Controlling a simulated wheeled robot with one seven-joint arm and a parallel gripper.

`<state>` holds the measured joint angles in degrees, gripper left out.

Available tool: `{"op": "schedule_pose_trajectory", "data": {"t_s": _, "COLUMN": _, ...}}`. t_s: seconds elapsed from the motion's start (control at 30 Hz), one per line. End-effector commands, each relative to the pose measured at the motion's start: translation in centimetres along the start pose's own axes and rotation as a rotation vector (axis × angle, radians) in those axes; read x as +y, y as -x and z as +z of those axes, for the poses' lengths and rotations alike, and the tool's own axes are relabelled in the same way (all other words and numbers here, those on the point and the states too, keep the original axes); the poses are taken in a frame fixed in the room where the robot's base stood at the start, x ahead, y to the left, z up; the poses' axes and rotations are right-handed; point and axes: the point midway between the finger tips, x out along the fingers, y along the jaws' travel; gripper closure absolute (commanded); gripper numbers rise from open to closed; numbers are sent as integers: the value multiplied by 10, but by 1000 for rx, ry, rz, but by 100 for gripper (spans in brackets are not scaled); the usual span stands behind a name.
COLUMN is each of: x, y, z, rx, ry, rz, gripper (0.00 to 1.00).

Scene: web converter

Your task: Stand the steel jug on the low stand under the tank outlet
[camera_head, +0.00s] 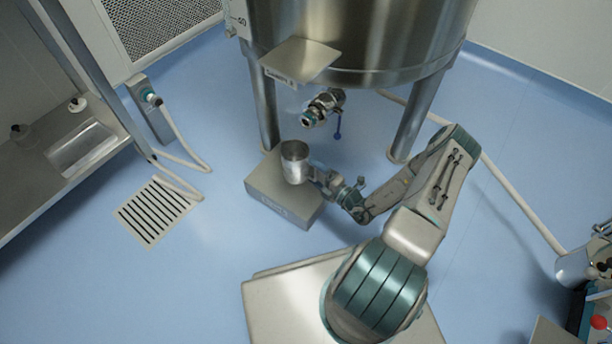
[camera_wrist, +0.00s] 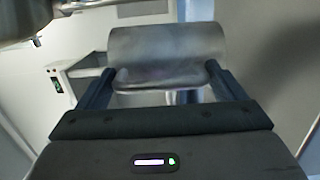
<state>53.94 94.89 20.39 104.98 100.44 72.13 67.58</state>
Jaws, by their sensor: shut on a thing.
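The steel jug (camera_head: 295,163) is upright at the low stand (camera_head: 283,201), over its top in the head view. I cannot tell whether its base touches the stand. The tank outlet (camera_head: 322,107), a valve with a blue lever, is above and slightly right of the jug in the picture. My gripper (camera_head: 322,177) reaches in from the right and is shut on the jug's handle side. In the wrist view the jug (camera_wrist: 167,55) fills the space beyond the two dark fingers (camera_wrist: 160,88). Its base is hidden there.
The steel tank (camera_head: 350,40) stands on legs (camera_head: 414,118) close behind the stand. A floor drain grate (camera_head: 152,212) and a hose (camera_head: 185,145) lie to the left, beside a sink bench (camera_head: 82,148). A pale pipe (camera_head: 515,195) runs along the floor at right. Blue floor between is clear.

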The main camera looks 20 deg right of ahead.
Motion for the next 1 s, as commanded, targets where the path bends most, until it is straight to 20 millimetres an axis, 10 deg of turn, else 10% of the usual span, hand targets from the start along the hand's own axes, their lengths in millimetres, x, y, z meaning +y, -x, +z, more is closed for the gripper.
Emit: {"op": "schedule_pose_trajectory", "data": {"t_s": 1.0, "x": -52, "y": 0, "z": 10, "rx": -21, "ry": 0, "rz": 3, "gripper": 56}}
